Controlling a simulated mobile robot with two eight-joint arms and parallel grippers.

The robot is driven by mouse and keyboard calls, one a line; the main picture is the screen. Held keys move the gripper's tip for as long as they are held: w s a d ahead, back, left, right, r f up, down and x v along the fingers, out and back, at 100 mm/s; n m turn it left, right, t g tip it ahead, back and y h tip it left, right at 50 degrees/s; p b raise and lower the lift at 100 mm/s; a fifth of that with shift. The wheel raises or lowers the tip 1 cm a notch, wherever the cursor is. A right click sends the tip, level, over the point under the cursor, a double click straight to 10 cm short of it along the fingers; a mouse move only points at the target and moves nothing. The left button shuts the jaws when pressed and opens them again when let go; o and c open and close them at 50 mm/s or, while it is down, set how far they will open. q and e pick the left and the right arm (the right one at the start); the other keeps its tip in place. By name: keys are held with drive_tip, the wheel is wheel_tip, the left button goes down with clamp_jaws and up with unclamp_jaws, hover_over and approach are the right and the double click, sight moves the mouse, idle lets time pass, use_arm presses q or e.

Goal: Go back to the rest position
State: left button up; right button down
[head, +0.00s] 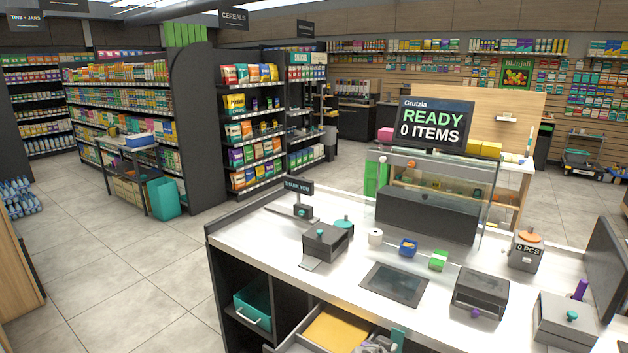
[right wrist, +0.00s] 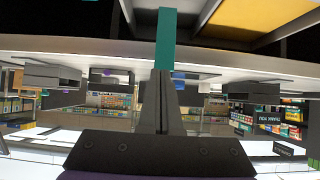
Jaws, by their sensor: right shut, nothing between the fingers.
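My right gripper (head: 383,342) is at the bottom edge of the head view, by the open drawer (head: 290,346) in the counter. Only a small part of it shows there. In the right wrist view its two dark fingers (right wrist: 161,76) are together, with nothing between them. A teal piece (right wrist: 167,38) shows at their tips; I cannot tell whether it touches them. A yellow surface (head: 335,329) lies inside the drawer and also shows in the right wrist view (right wrist: 262,12). My left gripper is not in view.
The white counter top (head: 340,270) carries a dark box with a teal knob (head: 327,241), a flat dark panel (head: 394,284), small packs and a grey canister (head: 526,252). A teal bin (head: 253,308) sits in the counter's open shelf.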

drive_tip(key=s+f+n+g+y, duration=0.1)
drive_tip(key=s+n+g+y, duration=0.1)
drive_tip(key=s, duration=1.3)
drive_tip(key=s+f+n+g+y, duration=0.1)
drive_tip(key=s+n+y, duration=0.3)
drive_tip(key=s, duration=1.1)
drive_tip(key=shift+s+a+f+n+g, duration=0.3)
drive_tip(key=shift+f+n+g, duration=0.1)
drive_tip(key=shift+f, duration=0.3)
